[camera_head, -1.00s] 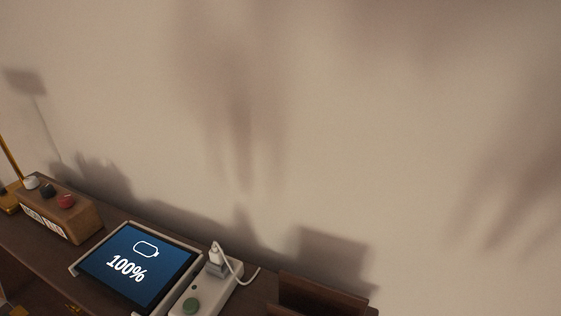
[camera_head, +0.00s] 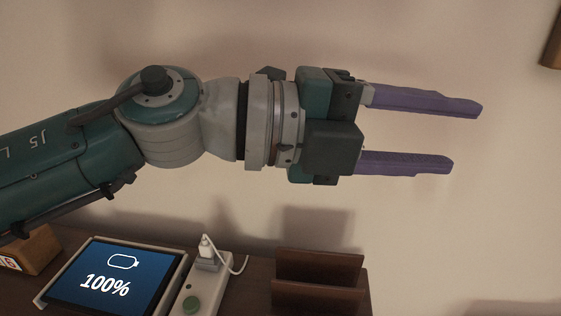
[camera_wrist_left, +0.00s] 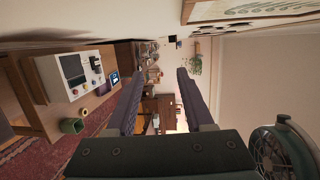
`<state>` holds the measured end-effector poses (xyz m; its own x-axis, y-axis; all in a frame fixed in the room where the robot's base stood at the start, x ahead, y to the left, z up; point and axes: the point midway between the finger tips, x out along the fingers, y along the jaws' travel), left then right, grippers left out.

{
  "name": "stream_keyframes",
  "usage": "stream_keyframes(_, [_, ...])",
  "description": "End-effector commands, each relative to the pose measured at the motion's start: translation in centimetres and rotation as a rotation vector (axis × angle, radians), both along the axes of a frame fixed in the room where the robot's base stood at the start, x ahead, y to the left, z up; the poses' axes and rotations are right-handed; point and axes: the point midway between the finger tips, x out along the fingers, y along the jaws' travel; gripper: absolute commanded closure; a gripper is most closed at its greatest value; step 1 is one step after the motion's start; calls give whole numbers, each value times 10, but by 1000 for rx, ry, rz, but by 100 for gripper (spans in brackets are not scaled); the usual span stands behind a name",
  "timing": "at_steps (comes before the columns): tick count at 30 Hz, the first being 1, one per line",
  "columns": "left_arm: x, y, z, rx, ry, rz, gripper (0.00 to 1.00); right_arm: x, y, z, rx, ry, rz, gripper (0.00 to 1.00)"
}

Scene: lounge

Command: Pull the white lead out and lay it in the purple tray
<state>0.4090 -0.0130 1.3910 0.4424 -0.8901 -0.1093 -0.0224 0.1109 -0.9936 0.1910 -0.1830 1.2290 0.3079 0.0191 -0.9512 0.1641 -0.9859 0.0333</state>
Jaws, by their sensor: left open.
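The white lead (camera_head: 237,262) shows in the head view. Its white plug (camera_head: 206,246) stands upright in a grey socket block at the far end of a pale power strip (camera_head: 195,290), and the cord curves down to the right. My left gripper (camera_head: 468,135) is open and empty, with purple fingers pointing right, raised above the shelf and well to the right of the plug. The left wrist view shows the same open fingers (camera_wrist_left: 158,95) with nothing between them. My right gripper is not in view.
A tablet showing 100% (camera_head: 112,277) lies left of the strip. A brown slotted stand (camera_head: 318,267) stands to its right. A wooden box (camera_head: 30,250) is at the far left. A wall rises behind the shelf. The left wrist view shows a room with a fan (camera_wrist_left: 280,150).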

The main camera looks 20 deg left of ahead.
Motion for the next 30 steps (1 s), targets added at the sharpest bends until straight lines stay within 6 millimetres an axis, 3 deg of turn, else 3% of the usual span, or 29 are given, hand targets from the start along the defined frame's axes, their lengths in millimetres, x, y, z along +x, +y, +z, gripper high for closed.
stream_keyframes(2, [-2, 18, -52, 306, 22, -128, 48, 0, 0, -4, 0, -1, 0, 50])
stream_keyframes(3, [-2, 38, -78, 465, 57, -176, 48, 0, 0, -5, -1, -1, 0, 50])
stream_keyframes(5, [-2, 78, -110, 693, 130, -219, 48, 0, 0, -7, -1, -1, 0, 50])
stream_keyframes(6, [-1, 107, -124, 827, 184, -230, 48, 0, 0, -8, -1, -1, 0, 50])
stream_keyframes(9, [-1, 175, -141, 1091, 322, -218, 48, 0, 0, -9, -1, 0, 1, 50])
stream_keyframes(13, [-5, 231, -142, 1277, 448, -183, 48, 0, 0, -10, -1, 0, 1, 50])
stream_keyframes(18, [-8, 257, -139, 1363, 516, -158, 48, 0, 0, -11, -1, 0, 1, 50])
stream_keyframes(23, [-9, 260, -143, 1372, 524, -158, 48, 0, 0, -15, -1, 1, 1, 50])
stream_keyframes(30, [-9, 259, -166, 1368, 522, -160, 48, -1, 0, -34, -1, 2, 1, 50])
